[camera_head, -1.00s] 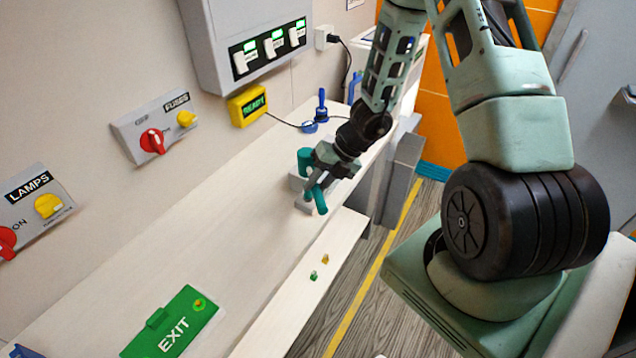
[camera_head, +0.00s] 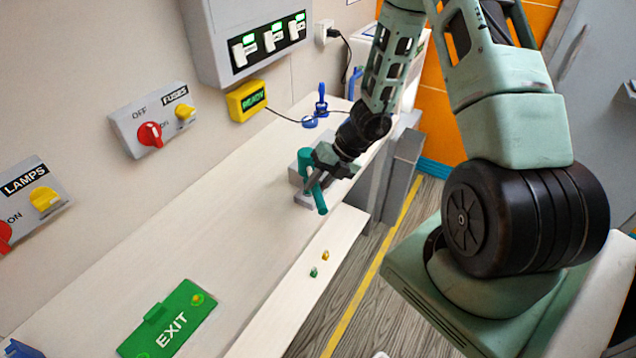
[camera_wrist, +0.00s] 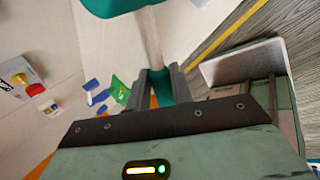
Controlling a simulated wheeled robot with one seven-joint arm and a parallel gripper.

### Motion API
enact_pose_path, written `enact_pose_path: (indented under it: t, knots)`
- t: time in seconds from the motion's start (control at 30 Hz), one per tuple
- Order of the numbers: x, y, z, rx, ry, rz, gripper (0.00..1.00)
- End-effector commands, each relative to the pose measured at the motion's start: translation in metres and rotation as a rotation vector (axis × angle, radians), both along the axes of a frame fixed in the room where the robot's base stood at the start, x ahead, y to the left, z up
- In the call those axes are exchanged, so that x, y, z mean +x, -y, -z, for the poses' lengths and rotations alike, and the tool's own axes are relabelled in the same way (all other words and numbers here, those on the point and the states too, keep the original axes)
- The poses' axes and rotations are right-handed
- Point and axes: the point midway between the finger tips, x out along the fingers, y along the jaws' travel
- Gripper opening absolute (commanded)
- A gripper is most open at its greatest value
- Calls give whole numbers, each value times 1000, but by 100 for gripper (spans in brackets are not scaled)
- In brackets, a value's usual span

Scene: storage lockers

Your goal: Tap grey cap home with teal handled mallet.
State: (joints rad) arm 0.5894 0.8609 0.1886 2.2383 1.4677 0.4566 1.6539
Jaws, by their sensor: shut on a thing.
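My gripper (camera_head: 318,180) is shut on the teal handle (camera_wrist: 178,85) of the mallet, over the far part of the bench. In the wrist view, a pale shaft (camera_wrist: 150,40) runs from the handle to a larger teal part (camera_wrist: 112,5), cut off by the top edge. In the head view, one teal piece (camera_head: 305,160) shows beyond the fingers and another (camera_head: 320,200) on the near side. A grey block (camera_head: 303,200) is close below them. I cannot make out the grey cap apart from the block, or whether the mallet touches anything.
The pale bench (camera_head: 220,220) is clear in its middle. A green EXIT sign (camera_head: 170,322) lies near its front. Blue items (camera_head: 320,105) stand at the far end. A switch box (camera_head: 250,40) and knob panels (camera_head: 155,120) line the wall on the left.

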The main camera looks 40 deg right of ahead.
Motion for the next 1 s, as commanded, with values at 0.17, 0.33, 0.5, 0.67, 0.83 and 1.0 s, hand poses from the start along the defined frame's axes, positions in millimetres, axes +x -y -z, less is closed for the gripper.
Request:
enact_pose_path:
  t: [0.17,0.33,0.5,0.67,0.83,1.0]
  knots:
    - [0,0,-20,1,1,-1,0]
    - [0,0,-17,1,1,-1,0]
    - [0,0,-17,1,1,-1,0]
    - [0,0,-11,-4,1,-6,0]
    - [1,1,-9,-5,1,-8,0]
    - [0,0,-14,2,0,-3,0]
